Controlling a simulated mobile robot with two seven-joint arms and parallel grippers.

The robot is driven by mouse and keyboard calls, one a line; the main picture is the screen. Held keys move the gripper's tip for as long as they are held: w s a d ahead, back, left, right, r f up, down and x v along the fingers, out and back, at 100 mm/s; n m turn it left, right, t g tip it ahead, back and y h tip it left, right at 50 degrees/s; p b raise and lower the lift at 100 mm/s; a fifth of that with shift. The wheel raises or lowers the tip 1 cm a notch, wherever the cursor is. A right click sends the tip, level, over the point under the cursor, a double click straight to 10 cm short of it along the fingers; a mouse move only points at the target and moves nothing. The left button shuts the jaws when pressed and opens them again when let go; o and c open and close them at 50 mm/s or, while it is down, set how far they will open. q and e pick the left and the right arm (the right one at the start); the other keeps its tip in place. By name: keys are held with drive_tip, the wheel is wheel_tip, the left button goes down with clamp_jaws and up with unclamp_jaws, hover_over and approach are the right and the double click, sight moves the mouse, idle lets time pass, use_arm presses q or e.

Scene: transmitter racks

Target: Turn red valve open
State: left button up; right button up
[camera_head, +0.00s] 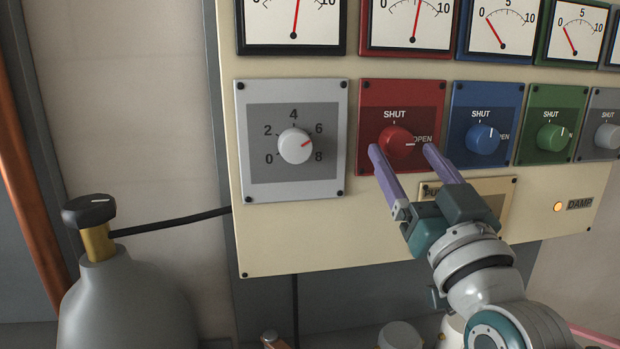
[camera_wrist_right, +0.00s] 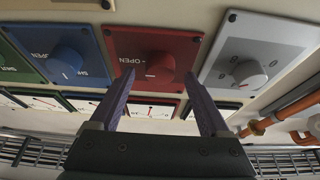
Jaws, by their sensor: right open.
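The red valve knob (camera_head: 398,146) sits on a red plate (camera_head: 370,100) marked SHUT at the top and OPEN at the right. In the right wrist view the red knob (camera_wrist_right: 160,68) shows between and beyond the two fingertips (camera_wrist_right: 161,77). My left gripper is not in view.
A grey dial (camera_head: 296,146) numbered 0 to 8 is left of the red plate. Blue (camera_head: 483,138) and green (camera_head: 552,138) knobs are to the right. Gauges (camera_head: 410,22) line the top. A grey cylinder (camera_head: 120,305) stands at lower left. A lit lamp (camera_head: 558,207) is at lower right.

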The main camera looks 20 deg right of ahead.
drive_tip(key=b+v, duration=0.2)
drive_tip(key=v, duration=0.6)
drive_tip(key=shift+s, duration=0.25)
